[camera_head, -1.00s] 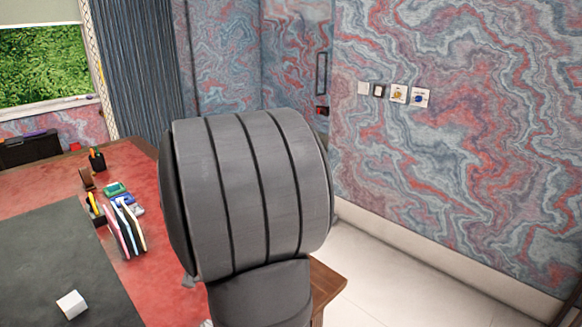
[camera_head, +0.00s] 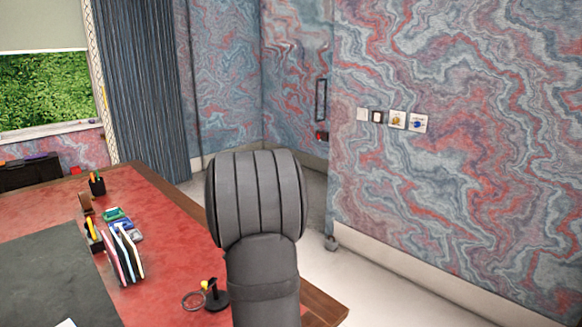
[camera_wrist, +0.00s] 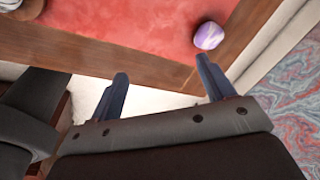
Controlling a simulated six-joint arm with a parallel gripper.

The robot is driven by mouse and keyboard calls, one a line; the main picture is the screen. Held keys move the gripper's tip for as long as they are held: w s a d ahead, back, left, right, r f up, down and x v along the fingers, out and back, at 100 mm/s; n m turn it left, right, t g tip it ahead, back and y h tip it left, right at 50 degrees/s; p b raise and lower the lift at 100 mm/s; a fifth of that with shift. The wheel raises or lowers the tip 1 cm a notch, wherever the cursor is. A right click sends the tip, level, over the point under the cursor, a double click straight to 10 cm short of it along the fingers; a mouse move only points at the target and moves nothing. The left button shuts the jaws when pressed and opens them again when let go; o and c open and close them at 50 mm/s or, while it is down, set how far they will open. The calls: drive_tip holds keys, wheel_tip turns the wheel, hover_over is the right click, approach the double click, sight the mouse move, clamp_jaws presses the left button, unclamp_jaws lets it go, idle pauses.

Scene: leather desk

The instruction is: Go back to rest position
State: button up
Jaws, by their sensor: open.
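My gripper (camera_wrist: 160,87) shows in the wrist view with its two dark blue fingers spread apart and nothing between them. It is over the desk's wooden edge and the pale floor beyond. In the head view my grey arm link stands at the desk's right side and hides part of the desk edge; the gripper itself does not show there.
The red leather desk (camera_head: 165,225) has a dark mat (camera_head: 50,270), upright folders (camera_head: 124,255), a pen cup (camera_head: 97,184), a black stand (camera_head: 215,296) and a ring (camera_head: 192,300). A purple-white ball (camera_wrist: 208,36) lies near the desk edge. Patterned walls stand behind.

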drive_tip(key=a+f, duration=0.2)
drive_tip(key=a, duration=0.1)
drive_tip(key=w+a+f, duration=0.1)
drive_tip(key=a, duration=0.1)
drive_tip(key=shift+o, duration=0.5)
